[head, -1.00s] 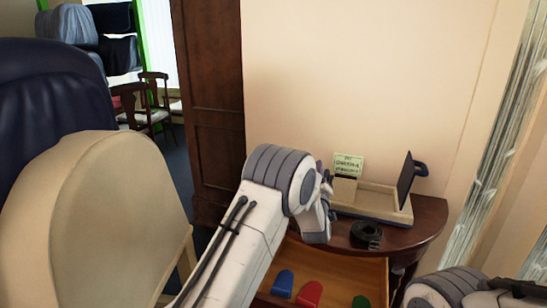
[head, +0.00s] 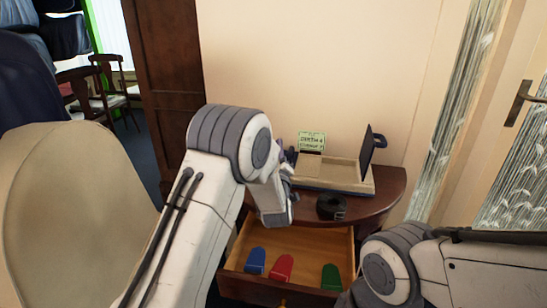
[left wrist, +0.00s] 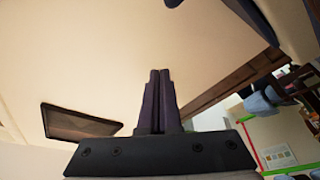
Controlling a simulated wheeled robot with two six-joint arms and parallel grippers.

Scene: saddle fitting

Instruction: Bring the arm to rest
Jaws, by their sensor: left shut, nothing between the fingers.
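My left arm (head: 185,215) comes in from the lower left in the head view and bends at a grey ribbed joint. Its wrist end hangs over the front of the dark wood table, and the fingertips are hard to make out there. In the left wrist view my left gripper (left wrist: 159,78) has its two dark fingers together with nothing between them. Beyond them are a pale ceiling-like surface and a wall. My right arm (head: 400,268) shows at the lower right of the head view. Its gripper is out of the picture.
The half-round table (head: 385,190) bears a tray (head: 335,178), a green card (head: 311,142) and a coiled black strap (head: 331,206). Its open drawer (head: 300,240) holds blue (head: 255,261), red (head: 282,268) and green (head: 331,277) pieces. A cream seat-like form (head: 75,205) stands left.

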